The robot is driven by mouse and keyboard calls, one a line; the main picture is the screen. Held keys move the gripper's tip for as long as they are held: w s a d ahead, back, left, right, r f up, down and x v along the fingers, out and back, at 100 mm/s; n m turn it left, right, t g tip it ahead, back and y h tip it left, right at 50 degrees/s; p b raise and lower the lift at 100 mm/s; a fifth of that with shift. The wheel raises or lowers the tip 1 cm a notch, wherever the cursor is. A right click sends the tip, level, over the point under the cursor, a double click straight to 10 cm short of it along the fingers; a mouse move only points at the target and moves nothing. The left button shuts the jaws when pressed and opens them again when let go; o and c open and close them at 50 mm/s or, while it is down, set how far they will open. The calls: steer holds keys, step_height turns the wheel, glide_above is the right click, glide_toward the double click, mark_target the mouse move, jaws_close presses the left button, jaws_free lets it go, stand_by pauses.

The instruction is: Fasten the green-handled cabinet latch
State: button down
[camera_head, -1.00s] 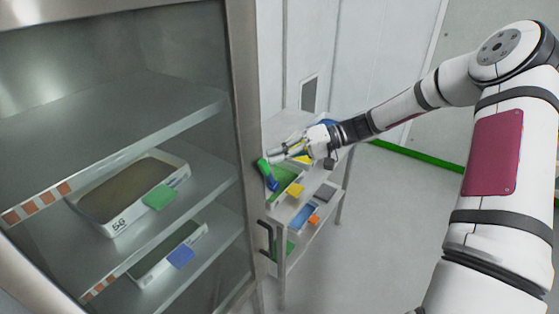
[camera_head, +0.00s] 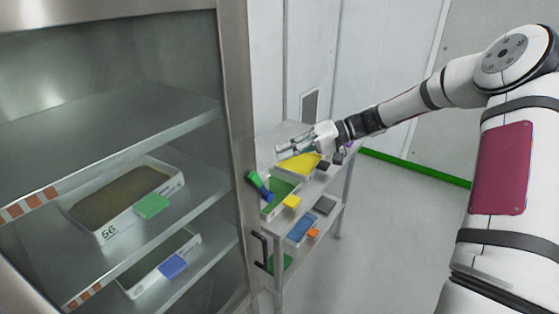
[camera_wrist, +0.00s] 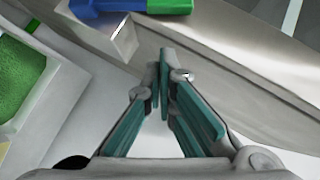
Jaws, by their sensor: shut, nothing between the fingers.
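The latch handle (camera_head: 254,180), green with a blue part (camera_head: 266,191) below and right of it, sits on the steel edge of the cabinet (camera_head: 240,110). It slants down to the right. In the wrist view its green part (camera_wrist: 170,5) and blue part (camera_wrist: 105,5) show at the top edge, beside a grey metal block (camera_wrist: 108,35). My gripper (camera_head: 281,153) is shut and empty, apart from the handle, above and right of it. In the wrist view my fingertips (camera_wrist: 165,72) are together below the handle. I cannot tell whether the latch is engaged.
A black pull handle (camera_head: 261,248) sits lower on the cabinet edge. Behind it stands a grey rack (camera_head: 281,255) with a green tray, a yellow tray (camera_head: 300,165) and a blue tray (camera_head: 301,228). Trays marked with cards lie inside the cabinet. Open floor (camera_head: 385,240) lies right.

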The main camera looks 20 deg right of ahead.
steer(key=b+v, duration=0.1)
steer(key=v, duration=0.6)
steer(key=shift+d, duration=0.3)
steer(key=shift+r, duration=0.15)
